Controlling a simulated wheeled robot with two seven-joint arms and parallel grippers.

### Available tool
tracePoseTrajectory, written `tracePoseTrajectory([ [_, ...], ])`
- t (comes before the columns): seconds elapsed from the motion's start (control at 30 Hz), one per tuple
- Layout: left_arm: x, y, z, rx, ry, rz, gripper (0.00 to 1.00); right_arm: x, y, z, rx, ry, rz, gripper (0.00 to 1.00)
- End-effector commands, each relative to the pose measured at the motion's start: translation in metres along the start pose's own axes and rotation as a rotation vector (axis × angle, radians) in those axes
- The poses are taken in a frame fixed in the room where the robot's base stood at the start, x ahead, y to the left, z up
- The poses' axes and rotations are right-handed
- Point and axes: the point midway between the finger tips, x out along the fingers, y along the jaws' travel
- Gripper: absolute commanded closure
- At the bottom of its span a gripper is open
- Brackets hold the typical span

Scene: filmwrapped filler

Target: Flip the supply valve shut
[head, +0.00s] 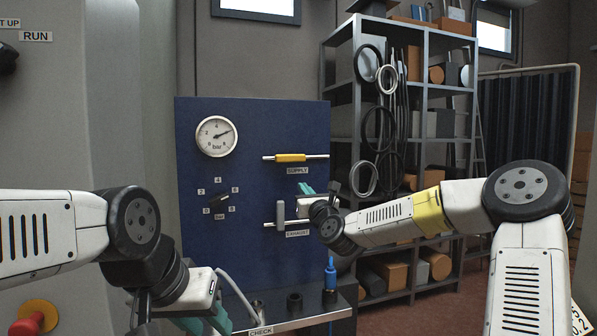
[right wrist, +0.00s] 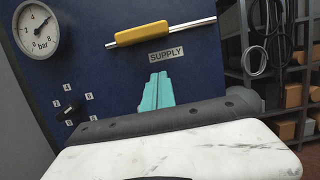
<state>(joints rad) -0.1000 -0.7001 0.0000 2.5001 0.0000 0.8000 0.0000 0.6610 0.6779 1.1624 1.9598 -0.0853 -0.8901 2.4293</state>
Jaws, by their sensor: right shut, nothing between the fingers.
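The supply valve has a yellow handle (head: 291,157) lying lengthwise along a horizontal silver pipe on the blue panel, above the SUPPLY label (head: 297,170). In the right wrist view the yellow handle (right wrist: 142,34) is at the top, parallel to the pipe. My right gripper (head: 307,189) has teal fingers and is below the SUPPLY label, apart from the handle. In the right wrist view its fingers (right wrist: 157,92) are together with nothing between them, pointing up toward the label. My left gripper (head: 206,322) is low at the bottom edge, partly cut off, so its opening is unclear.
A pressure gauge (head: 216,136) and a dial knob (head: 218,198) are on the panel's left. A blue-topped item (head: 330,275) stands on the ledge. A shelf rack (head: 427,90) is behind.

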Motion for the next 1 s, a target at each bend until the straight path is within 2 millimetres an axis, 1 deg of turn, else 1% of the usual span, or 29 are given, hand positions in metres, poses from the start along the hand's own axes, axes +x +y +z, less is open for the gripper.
tracePoseTrajectory([
  [0.03, 0.000, 0.000, 0.000, 0.000, 0.000, 0.000, 0.64, 0.012, 0.002, 0.001, 0.002, -0.002, 0.001, 1.00],
  [0.1, 0.000, 0.000, 0.000, 0.000, 0.000, 0.000, 0.64, 0.028, 0.001, 0.001, 0.002, -0.003, 0.000, 1.00],
  [0.23, 0.000, 0.000, 0.000, 0.000, 0.000, 0.000, 0.64, 0.054, 0.001, 0.000, 0.001, -0.001, 0.001, 1.00],
  [0.27, 0.000, 0.000, 0.000, 0.000, 0.000, 0.000, 0.64, 0.058, 0.001, 0.003, -0.001, -0.003, 0.001, 1.00],
  [0.3, 0.000, 0.000, 0.000, 0.000, 0.000, 0.000, 0.64, 0.058, 0.001, 0.013, -0.004, -0.004, 0.001, 1.00],
  [0.33, 0.000, 0.000, 0.000, 0.000, -0.001, 0.000, 0.64, 0.058, 0.001, 0.018, -0.005, -0.004, 0.001, 1.00],
  [0.4, 0.000, 0.000, 0.000, 0.000, 0.000, 0.000, 0.64, 0.060, 0.000, 0.026, -0.004, -0.003, 0.000, 1.00],
  [0.5, 0.000, 0.000, 0.000, 0.000, 0.000, 0.000, 0.64, 0.062, 0.000, 0.034, -0.003, -0.001, 0.000, 1.00],
  [0.67, 0.000, 0.000, 0.000, 0.000, 0.000, 0.000, 0.64, 0.063, 0.000, 0.039, -0.002, 0.000, 0.000, 1.00],
  [1.0, 0.000, 0.000, 0.000, 0.000, 0.000, 0.000, 0.64, 0.064, 0.001, 0.039, -0.003, 0.000, 0.001, 1.00],
])
